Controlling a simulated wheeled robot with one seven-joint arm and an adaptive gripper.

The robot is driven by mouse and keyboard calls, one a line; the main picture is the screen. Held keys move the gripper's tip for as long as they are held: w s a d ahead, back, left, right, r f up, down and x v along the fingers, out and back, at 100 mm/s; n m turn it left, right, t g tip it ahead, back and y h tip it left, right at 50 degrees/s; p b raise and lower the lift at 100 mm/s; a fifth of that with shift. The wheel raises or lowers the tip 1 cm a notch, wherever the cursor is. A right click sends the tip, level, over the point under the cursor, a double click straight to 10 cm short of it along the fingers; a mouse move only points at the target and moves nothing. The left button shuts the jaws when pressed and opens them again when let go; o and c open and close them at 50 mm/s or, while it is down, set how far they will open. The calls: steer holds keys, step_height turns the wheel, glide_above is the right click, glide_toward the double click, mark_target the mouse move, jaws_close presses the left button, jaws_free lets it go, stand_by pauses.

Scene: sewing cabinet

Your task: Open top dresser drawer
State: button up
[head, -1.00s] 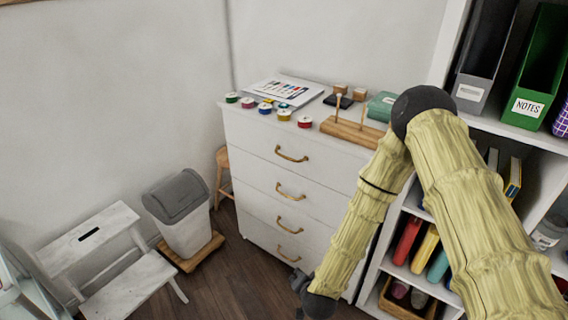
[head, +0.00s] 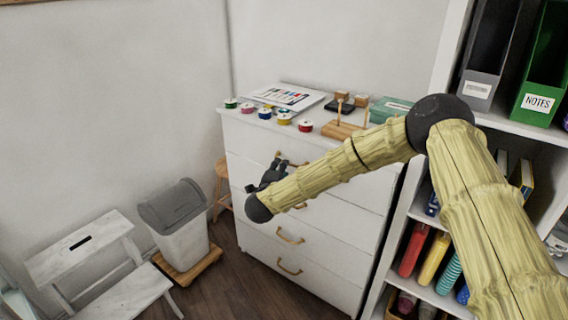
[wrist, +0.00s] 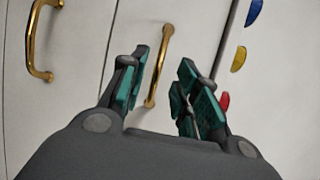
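The white dresser (head: 350,185) stands against the wall with its drawers looking shut. The top drawer has a curved brass handle (wrist: 163,50), mostly hidden behind my gripper in the head view. My gripper (head: 279,162) is in front of the upper drawers. In the wrist view my gripper (wrist: 165,78) is open and empty, its green-padded fingers on either side of the top handle in the picture. I cannot tell whether the handle is actually within the fingers' reach. The second drawer's handle (wrist: 32,45) shows at the left of the wrist view.
Thread spools (head: 284,118), a paper sheet (head: 290,97) and a wooden spool stand (head: 343,130) are on the dresser top. A bin (head: 180,225) and a white step stool (head: 85,245) stand to the left. Shelves (head: 515,125) stand close on the right.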

steer(key=shift+x, duration=3)
jaws_close()
